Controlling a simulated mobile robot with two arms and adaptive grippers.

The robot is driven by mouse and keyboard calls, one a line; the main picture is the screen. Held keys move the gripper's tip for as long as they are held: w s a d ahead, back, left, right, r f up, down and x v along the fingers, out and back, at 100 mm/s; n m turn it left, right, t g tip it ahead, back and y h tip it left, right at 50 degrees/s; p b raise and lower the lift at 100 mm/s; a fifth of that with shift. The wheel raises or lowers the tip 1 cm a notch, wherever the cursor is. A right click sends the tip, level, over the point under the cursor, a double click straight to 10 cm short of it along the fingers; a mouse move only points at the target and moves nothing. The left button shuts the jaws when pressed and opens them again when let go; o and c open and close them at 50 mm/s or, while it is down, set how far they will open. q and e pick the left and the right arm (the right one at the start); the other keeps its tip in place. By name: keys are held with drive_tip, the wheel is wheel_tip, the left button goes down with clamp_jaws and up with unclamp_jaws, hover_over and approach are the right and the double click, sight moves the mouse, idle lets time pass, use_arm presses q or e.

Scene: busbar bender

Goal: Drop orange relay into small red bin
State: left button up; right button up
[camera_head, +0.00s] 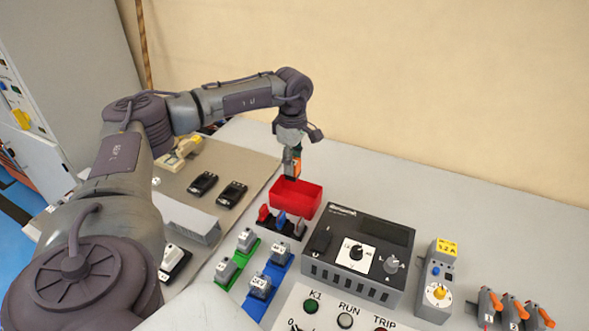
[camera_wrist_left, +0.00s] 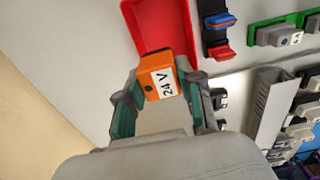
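The orange relay (camera_wrist_left: 160,76) has a white label reading 24 V and sits between the fingers of my left gripper (camera_wrist_left: 157,100) in the left wrist view. The fingers are shut on it. In the head view my left gripper (camera_head: 292,166) points down with the orange relay (camera_head: 296,165) at its tip, just above the small red bin (camera_head: 296,198). The bin is open at the top, and it also shows in the left wrist view (camera_wrist_left: 158,24) beyond the relay. The relay appears above the rim. My right gripper is not in view.
A rack with red and blue-handled pieces (camera_head: 282,222) stands close in front of the bin. A dark control box (camera_head: 355,255) is to its right. Black devices (camera_head: 232,193) lie on a tan mat at left. The table behind the bin is clear.

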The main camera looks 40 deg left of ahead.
use_arm(q)
drive_tip(key=o, duration=0.5)
drive_tip(key=shift+o, duration=0.2)
wheel_tip(320, 180, up, 12)
drive_tip(key=shift+f, duration=0.1)
idle(0.6)
